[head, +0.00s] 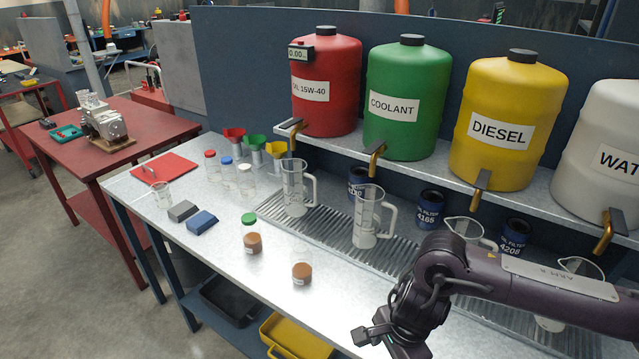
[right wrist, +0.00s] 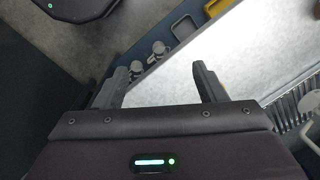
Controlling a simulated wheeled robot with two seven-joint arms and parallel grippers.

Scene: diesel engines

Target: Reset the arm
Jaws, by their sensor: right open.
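My right arm (head: 530,290) reaches in from the right in the head view, over the front of the metal workbench (head: 215,265). My right gripper (right wrist: 160,78) shows in the right wrist view with its two fingers spread apart and nothing between them. In the head view, its end is low and partly cut off by the bottom edge. The bench's bright top and front edge lie beyond the fingers in the wrist view. My left gripper is not in view.
Two jars of brown liquid (head: 253,243) (head: 302,272) stand left of my arm. Clear pitchers (head: 295,190) (head: 366,215) stand on the grate. Red (head: 326,85), green (head: 407,100), yellow (head: 510,120) and white tanks line the shelf behind. My forearm crosses in front of a pitcher.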

